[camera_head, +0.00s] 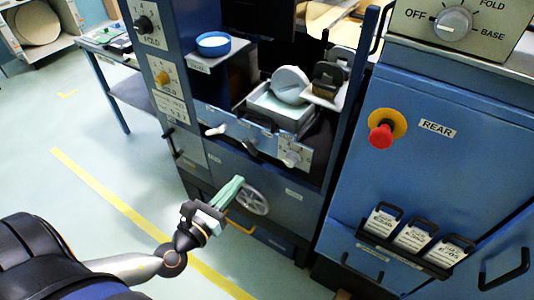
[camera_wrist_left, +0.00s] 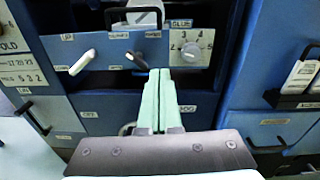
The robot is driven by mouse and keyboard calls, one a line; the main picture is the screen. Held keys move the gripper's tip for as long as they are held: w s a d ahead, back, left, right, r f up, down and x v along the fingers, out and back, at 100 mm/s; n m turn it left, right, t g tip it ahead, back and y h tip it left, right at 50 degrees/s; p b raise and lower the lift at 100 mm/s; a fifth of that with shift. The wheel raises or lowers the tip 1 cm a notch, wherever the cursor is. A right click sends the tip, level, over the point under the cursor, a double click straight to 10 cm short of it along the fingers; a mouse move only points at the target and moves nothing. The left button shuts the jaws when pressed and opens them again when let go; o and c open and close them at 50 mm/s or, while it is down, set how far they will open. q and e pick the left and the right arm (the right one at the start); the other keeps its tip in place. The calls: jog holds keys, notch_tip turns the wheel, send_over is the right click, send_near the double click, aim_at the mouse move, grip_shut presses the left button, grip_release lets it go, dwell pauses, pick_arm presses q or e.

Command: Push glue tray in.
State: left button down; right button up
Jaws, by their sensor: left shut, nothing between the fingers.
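A pale grey tray (camera_head: 283,116), which looks like the glue tray, sits in the bay of the blue machine, above the control panel. A white round roller rests in it. In the left wrist view a pale part (camera_wrist_left: 143,18) with a black handle shows at the top, beside a GLUE label; I cannot tell how far out the tray stands. My left gripper (camera_head: 240,181) has pale green fingers shut together and empty. It is in front of the machine, below the panel and apart from the tray. In the wrist view its fingertips (camera_wrist_left: 159,72) point at the panel. My right gripper is not in view.
A grey handwheel (camera_head: 252,200) is close to my left fingers. A blue round dish (camera_head: 213,43) stands on a shelf at left. A red stop button (camera_head: 381,135) is on the right cabinet. Floor at left is clear.

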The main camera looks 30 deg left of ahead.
pick_arm(q)
jog(key=m, duration=0.1)
jog(key=p, duration=0.2)
send_near(273, 141)
jog(key=w, duration=0.6)
jog(key=shift+w+d+f, duration=0.15)
jog(key=shift+w+d, duration=0.1)
jog(key=shift+w, duration=0.15)
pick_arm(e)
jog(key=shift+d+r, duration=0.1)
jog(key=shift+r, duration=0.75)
